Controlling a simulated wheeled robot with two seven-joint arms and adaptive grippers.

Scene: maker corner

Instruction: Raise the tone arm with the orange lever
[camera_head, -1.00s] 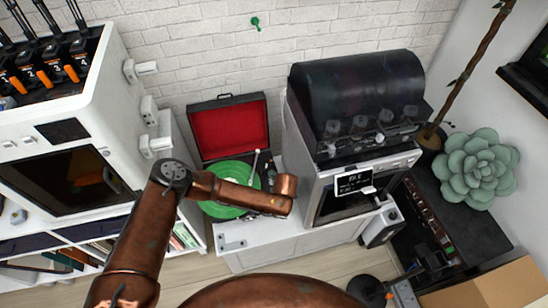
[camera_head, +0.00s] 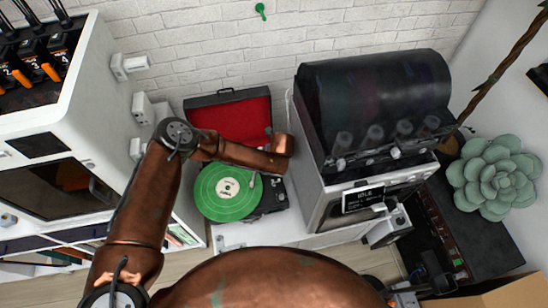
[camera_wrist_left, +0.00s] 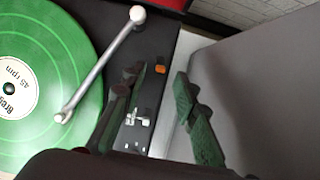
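The turntable (camera_head: 270,203) stands on the white cabinet with its red-lined lid (camera_head: 237,117) open. A green record (camera_head: 228,191) lies on it, also in the left wrist view (camera_wrist_left: 70,42). The silver tone arm (camera_wrist_left: 100,68) reaches over the record with its head end above the grooves; I cannot tell whether it touches. The small orange lever (camera_wrist_left: 160,69) sits on the black deck, right of the tone arm. My left gripper (camera_wrist_left: 160,82) is open and empty, its fingers either side of the lever in the picture and apart from it. My arm hides it in the head view. My right gripper is not in view.
A large machine with a dark domed cover (camera_head: 375,105) stands close on the right of the turntable. A white cabinet with a dark door (camera_head: 55,190) stands on the left. A brick wall is behind. The white top (camera_head: 262,232) before the turntable is clear.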

